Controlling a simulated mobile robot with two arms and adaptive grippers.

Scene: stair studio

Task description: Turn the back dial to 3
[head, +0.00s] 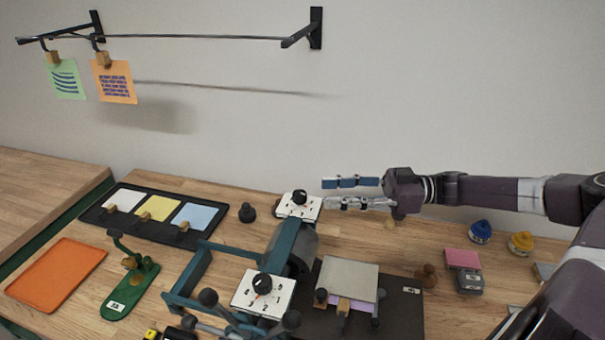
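The back dial (300,198) is a black knob on a small white numbered plate, at the far end of a teal and grey machine (283,249). A red mark shows by the knob, but its setting is too small to read. My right gripper (327,193) reaches in from the right, just right of the back dial. Its two fingers, one with a blue pad, lie roughly level with a gap between them, and nothing is held. It appears apart from the knob. The front dial (262,283) is a similar black knob on a larger numbered plate. My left gripper is not in view.
A black tray (157,231) with coloured paper, a black knobbed stamp (248,212), a green stand (130,285) and an orange tray (57,274) stand left. Ink bottles (480,231) and a pink pad (462,259) stand right. Notes hang from a wall rail (200,37).

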